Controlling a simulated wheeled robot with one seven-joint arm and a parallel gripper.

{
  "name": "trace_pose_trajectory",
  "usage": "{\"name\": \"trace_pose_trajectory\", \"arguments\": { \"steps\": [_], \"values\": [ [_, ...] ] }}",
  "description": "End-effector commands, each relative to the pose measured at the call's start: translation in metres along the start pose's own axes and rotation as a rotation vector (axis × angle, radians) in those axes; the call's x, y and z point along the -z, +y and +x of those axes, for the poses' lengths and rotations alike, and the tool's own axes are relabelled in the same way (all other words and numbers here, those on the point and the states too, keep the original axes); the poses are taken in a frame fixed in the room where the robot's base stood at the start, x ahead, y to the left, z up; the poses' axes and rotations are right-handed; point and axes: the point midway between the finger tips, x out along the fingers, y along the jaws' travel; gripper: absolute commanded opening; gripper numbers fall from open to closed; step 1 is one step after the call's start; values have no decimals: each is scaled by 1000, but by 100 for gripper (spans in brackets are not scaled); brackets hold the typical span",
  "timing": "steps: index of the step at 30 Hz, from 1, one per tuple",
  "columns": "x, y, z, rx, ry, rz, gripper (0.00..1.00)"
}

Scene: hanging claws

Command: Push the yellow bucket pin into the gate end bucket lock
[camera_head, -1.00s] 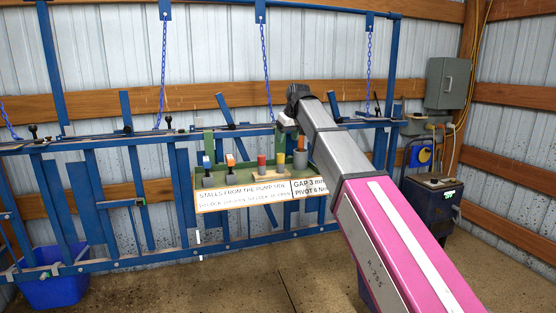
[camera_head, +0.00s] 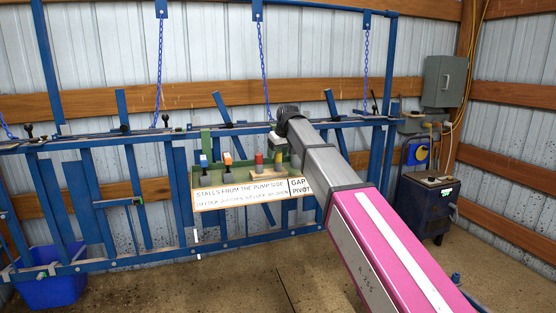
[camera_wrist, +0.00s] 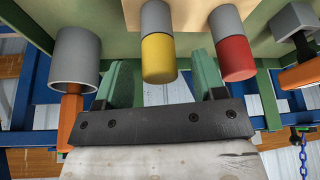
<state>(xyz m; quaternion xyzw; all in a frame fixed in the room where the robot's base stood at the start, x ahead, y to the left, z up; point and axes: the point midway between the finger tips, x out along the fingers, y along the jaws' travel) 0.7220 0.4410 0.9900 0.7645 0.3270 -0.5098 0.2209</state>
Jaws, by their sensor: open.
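The yellow pin (camera_head: 280,157) stands beside the red pin (camera_head: 259,158) on a tan block on the green tray. In the wrist view its yellow end (camera_wrist: 158,57) on a grey body lies between my two green fingers, with gaps on both sides. My gripper (camera_wrist: 162,80) is open and empty; in the head view it (camera_head: 277,141) is just above the yellow pin. The red end (camera_wrist: 234,58) is just outside one finger. A grey cup with an orange bar in it (camera_wrist: 76,62) is beyond the other. I cannot tell which part is the gate end lock.
The green tray (camera_head: 215,180) carries a blue-topped piece (camera_head: 204,160) and an orange-topped piece (camera_head: 227,158) farther left. A lettered sign (camera_head: 240,197) hangs on its front. Blue rails (camera_head: 90,140) and chains (camera_head: 264,80) surround it. A blue bin (camera_head: 52,290) is at lower left.

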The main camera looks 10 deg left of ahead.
Motion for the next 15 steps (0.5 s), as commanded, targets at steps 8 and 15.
{"name": "trace_pose_trajectory", "arguments": {
  "steps": [8, 15],
  "values": [
    [0, 0, 9, 0, 0, 0, 64],
    [0, 0, 9, 0, 0, 0, 9]
  ]
}}
